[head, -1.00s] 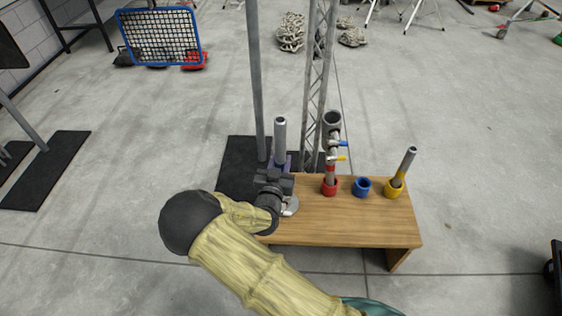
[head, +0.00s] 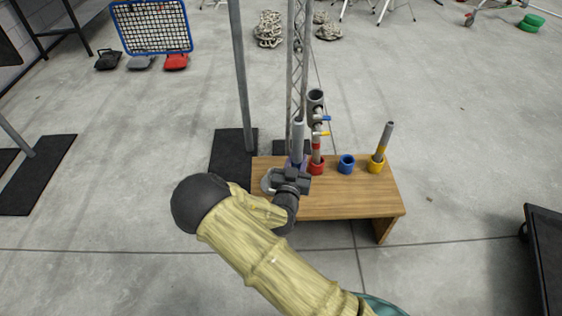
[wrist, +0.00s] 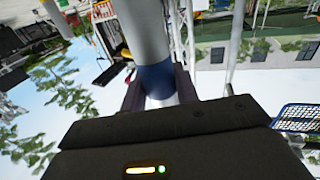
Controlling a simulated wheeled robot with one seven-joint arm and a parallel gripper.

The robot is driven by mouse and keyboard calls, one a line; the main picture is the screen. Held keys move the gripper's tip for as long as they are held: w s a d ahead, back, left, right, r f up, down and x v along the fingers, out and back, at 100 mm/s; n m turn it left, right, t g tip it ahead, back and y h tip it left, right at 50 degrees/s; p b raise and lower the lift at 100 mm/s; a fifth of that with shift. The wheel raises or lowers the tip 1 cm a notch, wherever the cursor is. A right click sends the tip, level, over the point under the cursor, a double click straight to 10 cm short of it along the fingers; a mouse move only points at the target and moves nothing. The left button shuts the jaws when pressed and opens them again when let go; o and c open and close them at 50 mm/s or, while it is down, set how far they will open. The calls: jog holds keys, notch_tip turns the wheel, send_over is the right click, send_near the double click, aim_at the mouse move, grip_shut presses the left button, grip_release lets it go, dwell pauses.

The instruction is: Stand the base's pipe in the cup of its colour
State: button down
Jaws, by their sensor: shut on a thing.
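My gripper (head: 296,166) is shut on a grey pipe (head: 298,140) that stands nearly upright. In the wrist view the pipe (wrist: 143,32) has a blue band (wrist: 157,77) between the fingers. The pipe's lower end is hidden. A round metal base (head: 268,182) shows in part on the bench, left of my gripper. The blue cup (head: 346,164) is empty, to the right of my gripper and apart from the pipe. The red cup (head: 316,168) holds a pipe with a red band (head: 316,144). The yellow cup (head: 375,165) holds a leaning pipe with a yellow band (head: 380,150).
The wooden bench (head: 345,203) has bare wood in front of the cups. A grey post (head: 240,85) and a lattice truss (head: 297,70) stand behind the bench.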

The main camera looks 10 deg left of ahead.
jog(key=d+m+h, duration=0.1)
jog(key=d+h, duration=0.1)
jog(key=d, duration=0.9)
jog(key=s+d+m+g+h, duration=0.1)
jog(key=d+m+h, duration=0.1)
jog(key=d, duration=1)
jog(key=shift+s+d+h, duration=0.2)
jog(key=shift+s+h, duration=0.05)
jog(key=shift+h, duration=0.05)
jog(key=shift+d, duration=0.1)
